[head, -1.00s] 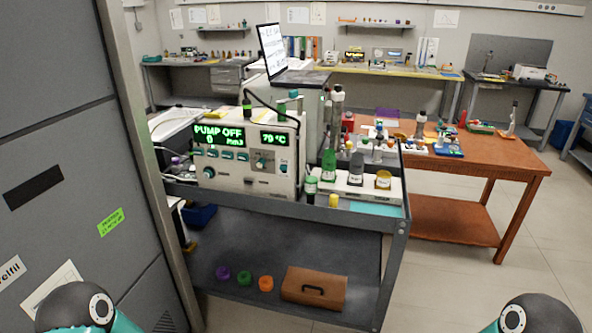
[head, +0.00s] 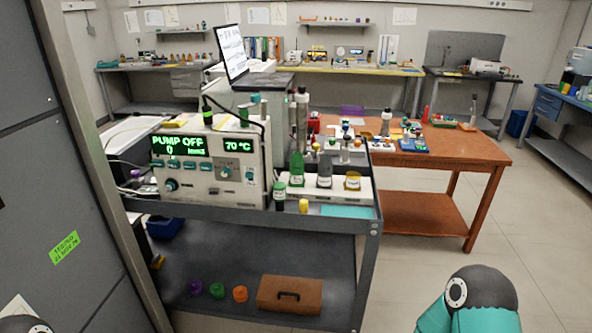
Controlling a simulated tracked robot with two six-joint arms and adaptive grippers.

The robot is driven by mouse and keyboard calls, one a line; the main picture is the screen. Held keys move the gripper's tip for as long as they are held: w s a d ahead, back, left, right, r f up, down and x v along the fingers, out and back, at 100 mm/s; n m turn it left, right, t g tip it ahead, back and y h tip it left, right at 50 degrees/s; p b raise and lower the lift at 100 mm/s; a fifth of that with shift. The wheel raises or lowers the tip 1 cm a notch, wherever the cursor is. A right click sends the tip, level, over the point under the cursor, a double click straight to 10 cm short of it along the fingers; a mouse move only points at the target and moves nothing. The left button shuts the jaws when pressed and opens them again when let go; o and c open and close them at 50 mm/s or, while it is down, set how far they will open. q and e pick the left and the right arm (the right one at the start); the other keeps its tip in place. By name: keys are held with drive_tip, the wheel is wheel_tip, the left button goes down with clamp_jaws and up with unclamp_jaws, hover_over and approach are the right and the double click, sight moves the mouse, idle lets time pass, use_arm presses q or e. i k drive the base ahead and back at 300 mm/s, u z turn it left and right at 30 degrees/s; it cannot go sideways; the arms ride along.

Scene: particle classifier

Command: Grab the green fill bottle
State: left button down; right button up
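A green bottle (head: 297,171) stands upright on the white block (head: 336,192) on the cart's top shelf, right of the pump unit. A grey bottle (head: 324,176) and an amber jar (head: 352,182) stand to its right. A small dark bottle with a green cap (head: 280,196) stands in front of it, near the shelf's front edge. I cannot tell from the labels which is the fill bottle.
The pump unit (head: 212,166) reads "PUMP OFF" and 70 °C. The dark cart (head: 320,222) holds a brown case (head: 290,312) and coloured caps below. A small yellow vial (head: 304,205) stands near the green-capped bottle. An orange table (head: 460,152) is behind right; floor at right is clear.

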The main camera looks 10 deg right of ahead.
sight(297, 164)
drive_tip(key=i, duration=0.85)
